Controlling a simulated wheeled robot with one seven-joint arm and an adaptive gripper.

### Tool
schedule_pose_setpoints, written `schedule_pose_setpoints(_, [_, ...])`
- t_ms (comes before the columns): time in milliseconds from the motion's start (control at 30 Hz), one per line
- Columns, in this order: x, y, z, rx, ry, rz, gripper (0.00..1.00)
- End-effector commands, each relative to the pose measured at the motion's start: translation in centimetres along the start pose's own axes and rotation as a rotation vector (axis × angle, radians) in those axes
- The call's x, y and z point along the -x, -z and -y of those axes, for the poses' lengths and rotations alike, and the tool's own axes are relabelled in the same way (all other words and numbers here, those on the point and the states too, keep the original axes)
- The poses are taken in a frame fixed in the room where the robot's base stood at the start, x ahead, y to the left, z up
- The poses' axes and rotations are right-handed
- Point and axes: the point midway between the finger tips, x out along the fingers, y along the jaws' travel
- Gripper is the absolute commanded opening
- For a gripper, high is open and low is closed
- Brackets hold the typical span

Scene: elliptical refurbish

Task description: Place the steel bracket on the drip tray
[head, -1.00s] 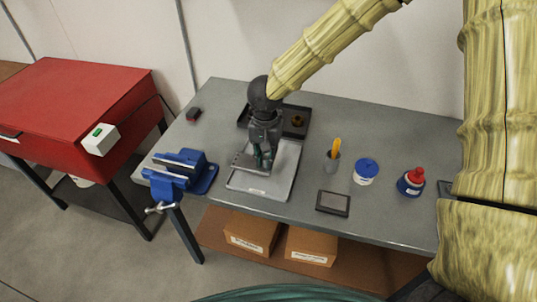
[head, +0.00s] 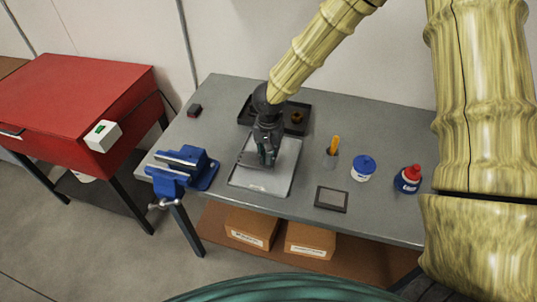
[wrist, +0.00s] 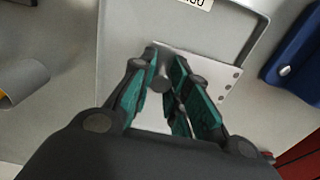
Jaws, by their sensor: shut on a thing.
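The steel bracket (wrist: 218,82) is a thin grey plate with small holes along one edge. It also shows at the left of my gripper in the head view (head: 247,160). My gripper (wrist: 165,75) is shut on the bracket; its teal-padded fingers point down, and it also shows in the head view (head: 266,160). The drip tray appears to be the shallow light-grey tray (head: 262,186) with a white label, directly below; its rim shows in the wrist view (wrist: 262,35). My fingers hide part of the bracket, and I cannot tell whether it touches the tray.
A blue vise (head: 183,172) stands left of the tray. A black tray (head: 245,112) with a brass-coloured part is behind. A grey cup (head: 331,160), blue-lidded tub (head: 363,168), red-capped bottle (head: 408,179) and dark flat box (head: 331,198) are to the right.

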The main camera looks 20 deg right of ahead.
Motion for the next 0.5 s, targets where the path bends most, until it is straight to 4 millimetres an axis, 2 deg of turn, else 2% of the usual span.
schedule_pose_setpoints(133, [0.0, 0.02, 0.05, 0.0, 0.001, 0.0, 0.0])
schedule_pose_setpoints(167, [-0.08, -0.01, 0.02, 0.0, 0.0, 0.0, 0.18])
schedule_pose_setpoints(267, [-0.07, 0.0, 0.02, 0.0, 0.0, 0.0, 0.37])
schedule_pose_setpoints(500, [-0.05, 0.0, 0.02, 0.0, 0.0, 0.0, 0.38])
